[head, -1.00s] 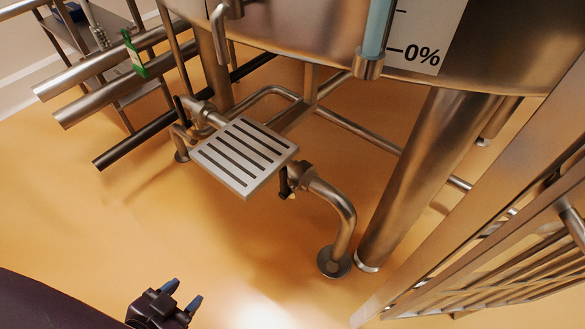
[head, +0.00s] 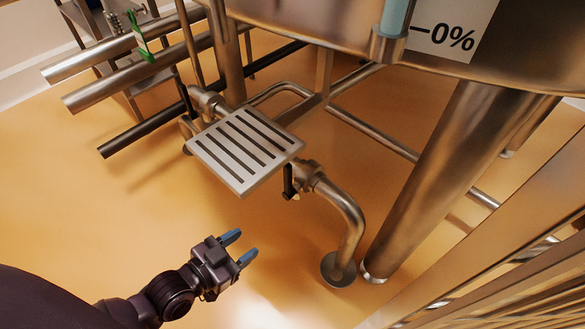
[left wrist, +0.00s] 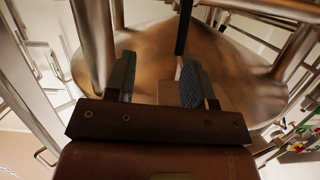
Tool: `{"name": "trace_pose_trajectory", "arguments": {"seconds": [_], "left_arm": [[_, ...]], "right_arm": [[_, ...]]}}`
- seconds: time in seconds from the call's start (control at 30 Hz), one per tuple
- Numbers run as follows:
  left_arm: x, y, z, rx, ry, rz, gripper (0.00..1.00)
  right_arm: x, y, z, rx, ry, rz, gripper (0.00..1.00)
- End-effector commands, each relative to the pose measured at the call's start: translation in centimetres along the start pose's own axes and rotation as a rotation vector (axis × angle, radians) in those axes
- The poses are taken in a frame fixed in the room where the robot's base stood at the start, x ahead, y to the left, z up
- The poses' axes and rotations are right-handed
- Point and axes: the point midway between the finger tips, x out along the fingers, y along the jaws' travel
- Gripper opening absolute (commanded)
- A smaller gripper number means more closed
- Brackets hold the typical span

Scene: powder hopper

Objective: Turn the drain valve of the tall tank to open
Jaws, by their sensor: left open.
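The tall metal tank (head: 330,22) fills the top of the head view, with a "0%" level scale. Under it, a valve (head: 308,174) with a black handle (head: 288,180) hanging down sits on a bent metal pipe, beside a slotted step plate. A second black handle (head: 184,97) is on a pipe left of the plate. My left gripper (head: 240,247) is open and empty, lower left of the hanging handle and apart from it. In the left wrist view, a dark upright bar (left wrist: 184,28) shows beyond the open fingers (left wrist: 159,80); I cannot tell what it is. My right gripper is not in view.
The slotted plate (head: 244,147) stands above and close to my left gripper. A thick tank leg (head: 440,170) and metal railing (head: 520,275) are on the right. Metal pipes (head: 110,88) run at the left. The orange floor (head: 110,215) at lower left is clear.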

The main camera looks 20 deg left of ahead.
Motion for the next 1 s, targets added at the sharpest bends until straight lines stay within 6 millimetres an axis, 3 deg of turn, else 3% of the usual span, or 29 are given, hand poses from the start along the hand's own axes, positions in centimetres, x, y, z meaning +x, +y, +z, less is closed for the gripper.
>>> {"name": "trace_pose_trajectory", "arguments": {"seconds": [0.03, 0.1, 0.3, 0.67, 1.0], "left_arm": [[2.1, -0.8, -0.7, -0.011, 0.052, 0.007, 0.49], [4.3, -1.8, -1.5, -0.037, 0.112, 0.007, 0.49], [8.6, -4.4, -3.6, -0.084, 0.23, -0.012, 0.49], [11.7, -5.5, -4.7, -0.103, 0.27, -0.025, 0.49], [17.0, -5.7, -6.0, -0.105, 0.267, -0.024, 0.49]], "right_arm": [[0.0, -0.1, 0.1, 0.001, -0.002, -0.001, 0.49], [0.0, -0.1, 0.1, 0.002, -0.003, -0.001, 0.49], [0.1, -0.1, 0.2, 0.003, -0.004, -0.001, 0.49], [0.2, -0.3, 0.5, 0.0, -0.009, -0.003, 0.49], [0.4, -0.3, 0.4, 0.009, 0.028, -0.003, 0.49]]}}
